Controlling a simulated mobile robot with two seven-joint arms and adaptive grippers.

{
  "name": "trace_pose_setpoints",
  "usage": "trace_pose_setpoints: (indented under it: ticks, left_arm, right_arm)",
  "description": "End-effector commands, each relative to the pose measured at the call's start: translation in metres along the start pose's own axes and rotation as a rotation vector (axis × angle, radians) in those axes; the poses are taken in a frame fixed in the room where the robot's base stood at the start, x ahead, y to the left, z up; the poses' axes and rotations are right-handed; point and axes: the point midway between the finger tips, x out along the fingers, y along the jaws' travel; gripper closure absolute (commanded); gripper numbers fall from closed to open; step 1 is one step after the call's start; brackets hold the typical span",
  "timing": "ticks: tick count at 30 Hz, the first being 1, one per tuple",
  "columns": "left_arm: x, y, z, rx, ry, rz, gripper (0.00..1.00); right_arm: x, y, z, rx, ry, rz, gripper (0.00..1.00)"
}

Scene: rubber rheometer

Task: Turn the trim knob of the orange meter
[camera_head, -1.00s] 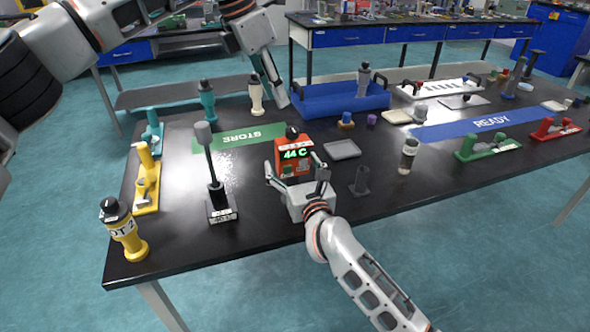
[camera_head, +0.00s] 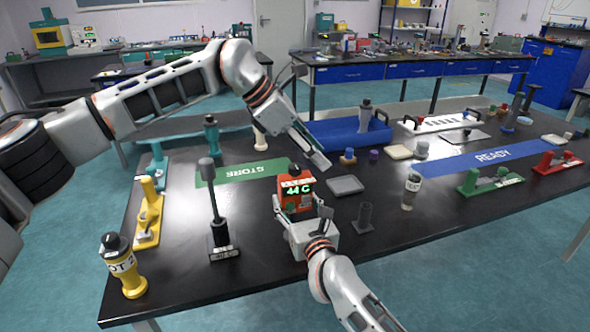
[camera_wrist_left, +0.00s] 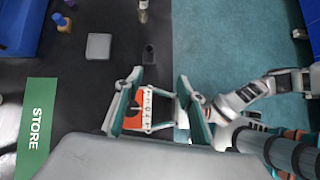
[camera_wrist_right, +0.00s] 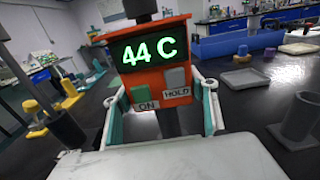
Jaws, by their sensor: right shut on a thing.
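The orange meter (camera_head: 297,194) shows 44 C in green. It is upright near the front middle of the black table, with a dark trim knob (camera_head: 294,169) on top. The right wrist view shows its face (camera_wrist_right: 150,62) with ON and HOLD buttons; the knob is cut off by the top edge. My right gripper (camera_head: 303,210) is shut on the meter, one finger at each side. My left gripper (camera_head: 318,152) is open and empty, above and slightly right of the meter. In the left wrist view, the meter (camera_wrist_left: 137,108) shows below, between the open fingers.
A black stand (camera_head: 219,240) stands left of the meter. A grey tray (camera_head: 346,185) and dark cup (camera_head: 365,215) lie to the right. A blue bin (camera_head: 335,132) is behind. The green STORE mat (camera_head: 225,176) is bare.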

Motion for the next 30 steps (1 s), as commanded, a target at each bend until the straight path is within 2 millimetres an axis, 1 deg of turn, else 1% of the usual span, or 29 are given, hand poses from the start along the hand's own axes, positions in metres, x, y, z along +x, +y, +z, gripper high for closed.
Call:
trace_pose_setpoints:
  ticks: [1,3,7,11,13,17,20,23,26,30]
  left_arm:
    - [0.011,-0.008,0.004,0.035,-0.063,-0.016,0.61]
    - [0.022,-0.019,0.015,0.084,-0.159,-0.027,0.61]
    - [0.034,-0.038,0.034,0.147,-0.342,-0.028,0.61]
    - [0.036,-0.054,0.052,0.179,-0.519,-0.001,0.61]
    - [0.034,-0.061,0.059,0.182,-0.61,0.024,0.61]
    - [0.025,-0.068,0.068,0.164,-0.764,0.09,0.61]
    - [0.015,-0.07,0.069,0.128,-0.865,0.155,0.61]
    - [0.004,-0.068,0.064,0.079,-0.947,0.232,0.61]
    - [-0.006,-0.064,0.054,0.017,-1.007,0.316,0.61]
    - [-0.018,-0.057,0.031,-0.083,-1.05,0.446,0.61]
  right_arm:
    - [0.0,0.0,0.0,0.0,0.001,0.0,0.69]
    - [0.0,0.0,-0.001,0.0,0.001,0.0,0.69]
    - [0.0,0.0,-0.001,0.0,0.001,0.0,0.69]
    - [0.0,0.0,-0.001,0.0,0.001,0.0,0.69]
    - [0.0,0.0,-0.001,0.0,0.001,0.0,0.69]
    - [0.0,0.0,-0.001,0.0,0.001,0.0,0.69]
    - [0.0,0.0,-0.001,0.0,0.001,0.0,0.69]
    - [0.0,0.0,-0.001,0.0,0.001,0.0,0.69]
    - [0.0,0.0,-0.001,0.0,0.001,0.0,0.69]
    - [0.0,0.0,-0.001,0.0,0.001,0.0,0.69]
